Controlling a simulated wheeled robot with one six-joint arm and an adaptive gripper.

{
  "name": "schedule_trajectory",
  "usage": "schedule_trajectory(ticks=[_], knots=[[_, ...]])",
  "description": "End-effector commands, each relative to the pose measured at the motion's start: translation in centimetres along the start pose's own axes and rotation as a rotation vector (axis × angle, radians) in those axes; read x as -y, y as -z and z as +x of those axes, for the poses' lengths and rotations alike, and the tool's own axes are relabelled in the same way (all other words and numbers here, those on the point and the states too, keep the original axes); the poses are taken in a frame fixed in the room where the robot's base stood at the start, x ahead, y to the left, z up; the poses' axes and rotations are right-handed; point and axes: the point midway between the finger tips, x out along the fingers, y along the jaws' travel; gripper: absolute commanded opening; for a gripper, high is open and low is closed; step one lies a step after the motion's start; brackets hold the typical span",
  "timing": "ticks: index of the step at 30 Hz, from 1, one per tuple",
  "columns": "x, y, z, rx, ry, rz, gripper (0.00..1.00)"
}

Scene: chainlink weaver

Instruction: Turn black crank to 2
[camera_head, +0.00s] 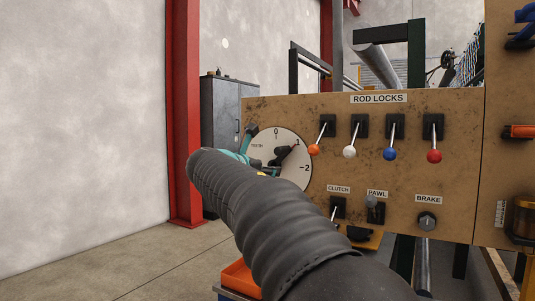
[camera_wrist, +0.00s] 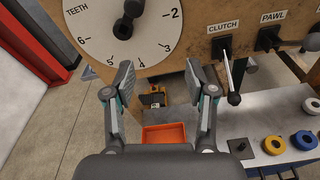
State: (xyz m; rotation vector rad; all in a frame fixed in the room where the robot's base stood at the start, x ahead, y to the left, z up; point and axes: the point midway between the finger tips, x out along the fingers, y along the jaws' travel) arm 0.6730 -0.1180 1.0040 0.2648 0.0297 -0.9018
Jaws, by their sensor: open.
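The round white dial (camera_head: 262,146) marked TEETH is on the tan panel, with 0, 1 and 2 showing in the head view. The black crank (camera_head: 283,155) on it points up and right, at about the 1. In the wrist view the dial (camera_wrist: 98,32) fills the top left, and the lower part of the black crank (camera_wrist: 125,27) shows at the top edge. My gripper (camera_wrist: 158,80) is open and empty, its fingers apart just below the dial's lower edge. In the head view my arm hides part of the dial and most of the gripper.
Right of the dial are the rod lock levers (camera_head: 349,151) with coloured knobs. Below them are the clutch lever (camera_head: 335,210), the pawl lever (camera_head: 375,208) and the brake knob (camera_head: 427,221). An orange bin (camera_wrist: 164,135) stands below the panel. Open floor lies to the left.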

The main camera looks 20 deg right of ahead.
Motion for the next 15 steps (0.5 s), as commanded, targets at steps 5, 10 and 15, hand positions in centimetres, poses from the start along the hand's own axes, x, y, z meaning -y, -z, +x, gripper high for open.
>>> schedule_trajectory(ticks=[5, 10, 15], knots=[[-3.0, -1.9, 1.2, 0.114, -0.001, -0.179, 0.56], [-3.5, -2.6, 2.1, 0.14, 0.003, -0.222, 0.56], [-3.4, -2.9, 4.5, 0.14, 0.006, -0.221, 0.56]])
